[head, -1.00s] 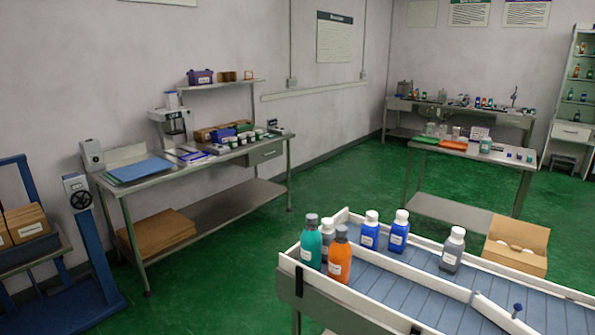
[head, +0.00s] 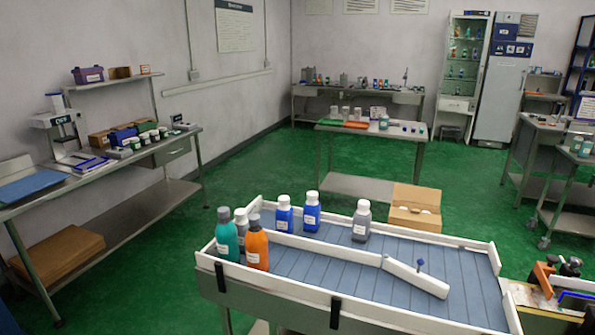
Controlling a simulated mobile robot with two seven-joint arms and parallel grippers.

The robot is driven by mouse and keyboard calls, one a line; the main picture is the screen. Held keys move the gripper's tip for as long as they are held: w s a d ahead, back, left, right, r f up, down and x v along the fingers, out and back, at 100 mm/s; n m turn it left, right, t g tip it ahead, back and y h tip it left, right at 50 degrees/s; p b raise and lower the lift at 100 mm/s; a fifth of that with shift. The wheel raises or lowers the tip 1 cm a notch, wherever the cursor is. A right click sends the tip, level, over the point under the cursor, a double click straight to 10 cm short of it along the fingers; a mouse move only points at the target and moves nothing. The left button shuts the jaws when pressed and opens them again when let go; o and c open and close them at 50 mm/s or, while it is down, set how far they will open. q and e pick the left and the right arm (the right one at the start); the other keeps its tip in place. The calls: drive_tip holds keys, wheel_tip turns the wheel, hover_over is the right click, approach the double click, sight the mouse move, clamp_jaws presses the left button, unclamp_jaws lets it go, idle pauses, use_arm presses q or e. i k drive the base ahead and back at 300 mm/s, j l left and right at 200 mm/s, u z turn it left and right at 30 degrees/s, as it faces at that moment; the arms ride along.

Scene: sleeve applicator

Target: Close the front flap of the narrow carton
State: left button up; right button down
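I cannot pick out the narrow carton or its front flap for certain. An open brown cardboard box (head: 408,217) with pale round items inside stands behind the conveyor table. Another brown box (head: 58,256) lies on the lower shelf of the left bench. A small brown carton (head: 99,140) is among the goods on that bench's top. Neither of my grippers shows in the head view.
A blue-topped conveyor table (head: 330,262) with white rails fills the foreground and carries several bottles, including a teal one (head: 227,238) and an orange one (head: 257,247). A fixture with black knobs (head: 570,267) is cut off at lower right. Green floor (head: 250,172) is clear between benches.

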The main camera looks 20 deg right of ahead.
sight(404, 192)
drive_tip(key=i+j+u, duration=0.3)
drive_tip(key=i+u, duration=0.2)
drive_tip(key=i+j+u, duration=0.15)
drive_tip(key=i+u, duration=0.7)
drive_tip(key=u, duration=0.15)
drive_tip(key=i+z, duration=0.25)
drive_tip(key=i, duration=0.4)
drive_tip(key=i+j+z, duration=0.25)
drive_tip(key=i, duration=0.35)
drive_tip(key=i+l+z, duration=0.1)
drive_tip(key=i+z, duration=1)
drive_tip(key=i+l+z, duration=0.15)
drive_tip(key=i+z, duration=1.1)
drive_tip(key=i, duration=1)
drive_tip(key=i+z, duration=0.2)
drive_tip(key=i, duration=0.2)
drive_tip(key=i+j+z, duration=0.2)
drive_tip(key=i, duration=0.25)
drive_tip(key=i+j+z, duration=0.15)
drive_tip(key=i, duration=0.25)
drive_tip(key=i+z, duration=0.2)
drive_tip(key=z, duration=0.25)
drive_tip(key=i+z, duration=0.2)
drive_tip(key=z, duration=0.25)
drive_tip(key=i+j+z, duration=0.15)
drive_tip(key=z, duration=0.25)
drive_tip(key=i, duration=0.05)
